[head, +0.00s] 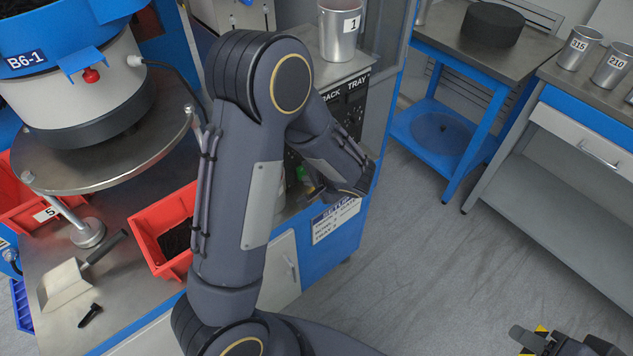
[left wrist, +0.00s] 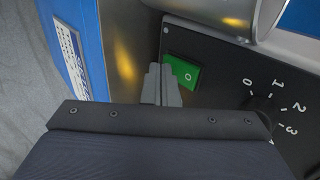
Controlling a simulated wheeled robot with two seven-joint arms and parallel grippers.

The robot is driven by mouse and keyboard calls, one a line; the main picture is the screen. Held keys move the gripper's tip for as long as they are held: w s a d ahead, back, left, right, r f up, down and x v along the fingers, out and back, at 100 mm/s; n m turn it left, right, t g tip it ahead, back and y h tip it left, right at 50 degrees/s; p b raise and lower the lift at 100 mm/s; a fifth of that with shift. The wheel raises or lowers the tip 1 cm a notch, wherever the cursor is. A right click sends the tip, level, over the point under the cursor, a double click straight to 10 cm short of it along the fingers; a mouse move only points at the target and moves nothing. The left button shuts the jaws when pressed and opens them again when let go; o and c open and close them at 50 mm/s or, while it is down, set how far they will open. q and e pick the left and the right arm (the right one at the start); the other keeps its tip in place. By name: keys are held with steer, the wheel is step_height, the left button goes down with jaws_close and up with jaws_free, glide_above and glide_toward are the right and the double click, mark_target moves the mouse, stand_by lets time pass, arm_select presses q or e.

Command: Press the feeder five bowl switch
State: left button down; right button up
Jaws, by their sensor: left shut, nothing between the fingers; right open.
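A green rocker switch (left wrist: 183,75) with a white ring mark sits on a black control panel (left wrist: 215,82). It also shows as a small green patch (head: 301,173) in the head view, partly hidden by my left arm. My left gripper (left wrist: 161,84) is shut and empty, its fingertips right beside the left edge of the switch. I cannot tell whether they touch it. In the head view my left gripper (head: 309,182) is at the panel, partly hidden. My right gripper (head: 530,340) is open at the lower right, away from the panel. No feeder number is readable at the switch.
A dial (left wrist: 262,108) marked 0 to 3 is right of the switch. A metal cylinder (left wrist: 222,14) is above it. A bowl feeder (head: 85,90), red bins (head: 165,222) and a scoop (head: 66,283) are at left. Open floor (head: 420,260) lies at right.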

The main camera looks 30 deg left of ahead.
stand_by(0.3)
arm_select(q)
steer(key=shift+w+a+f+b, duration=0.15)
steer(key=shift+f+b, duration=0.15)
steer(key=shift+b, duration=0.8)
steer(key=shift+r+p, duration=0.3)
steer(key=shift+p, duration=0.05)
steer(key=shift+r, duration=0.1)
steer(key=shift+r+p, duration=0.3)
steer(key=shift+r, duration=0.4)
